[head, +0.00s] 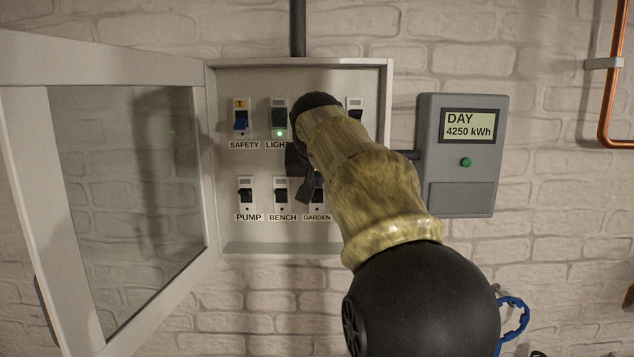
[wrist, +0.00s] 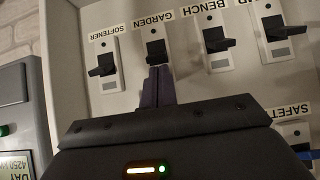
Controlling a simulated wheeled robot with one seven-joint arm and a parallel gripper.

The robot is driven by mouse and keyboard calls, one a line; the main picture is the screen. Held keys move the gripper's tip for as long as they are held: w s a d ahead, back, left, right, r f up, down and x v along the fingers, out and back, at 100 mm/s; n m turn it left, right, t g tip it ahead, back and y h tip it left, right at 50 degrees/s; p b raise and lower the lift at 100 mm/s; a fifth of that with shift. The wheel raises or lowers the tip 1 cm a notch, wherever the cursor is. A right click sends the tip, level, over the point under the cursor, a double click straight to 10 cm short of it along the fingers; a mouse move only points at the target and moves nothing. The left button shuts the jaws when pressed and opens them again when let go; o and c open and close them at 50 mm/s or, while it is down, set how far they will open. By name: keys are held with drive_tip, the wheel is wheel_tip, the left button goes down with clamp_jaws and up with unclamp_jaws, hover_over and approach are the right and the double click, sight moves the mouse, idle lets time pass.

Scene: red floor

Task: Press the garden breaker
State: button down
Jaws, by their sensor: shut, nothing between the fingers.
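The garden breaker (wrist: 156,48) is a black toggle on a white plate, under the GARDEN label in the wrist view, which is upside down. In the head view its label (head: 316,218) shows in the lower row, and my gripper covers most of the breaker. My gripper (wrist: 159,72) is shut and empty, with its fingertips right at the garden toggle. I cannot tell whether they touch it. In the head view my gripper (head: 310,189) is inside the breaker box, in front of the garden breaker.
The breaker box (head: 388,75) has its glazed door (head: 130,200) open to the left. Bench (head: 281,195) and pump (head: 245,197) breakers sit left of garden. Light (head: 279,115) shows a green lamp; safety (head: 241,120) is blue. Softener (wrist: 103,66) neighbours garden. A grey meter (head: 462,155) hangs right.

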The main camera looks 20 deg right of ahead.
sight(317, 193)
drive_tip(key=shift+f, duration=0.1)
drive_tip(key=shift+s+a+f+t+h+b, duration=0.15)
drive_tip(key=shift+t+b, duration=0.3)
drive_tip(key=shift+b, duration=0.95)
drive_tip(key=shift+s+f+t+h+b, duration=0.25)
drive_tip(key=shift+t+b, duration=0.2)
drive_tip(key=shift+b, duration=1.25)
drive_tip(key=f+t+b, duration=0.1)
drive_tip(key=b, duration=0.3)
drive_tip(key=shift+s+a+f+h+b, duration=0.1)
drive_tip(key=shift+s+h+b, duration=0.05)
drive_tip(key=shift+h+b, duration=0.15)
drive_tip(key=t+b, duration=0.1)
drive_tip(key=b, duration=0.3)
drive_tip(key=f+t+h+b, duration=0.1)
drive_tip(key=b, duration=0.3)
drive_tip(key=f+t+b, duration=0.1)
drive_tip(key=t+b, duration=0.1)
drive_tip(key=b, duration=0.3)
drive_tip(key=shift+s+a+h, duration=0.2)
drive_tip(key=shift+s+h, duration=0.1)
drive_tip(key=shift+s, duration=0.1)
drive_tip(key=shift+r+p, duration=0.5)
drive_tip(key=shift+s+f, duration=0.1)
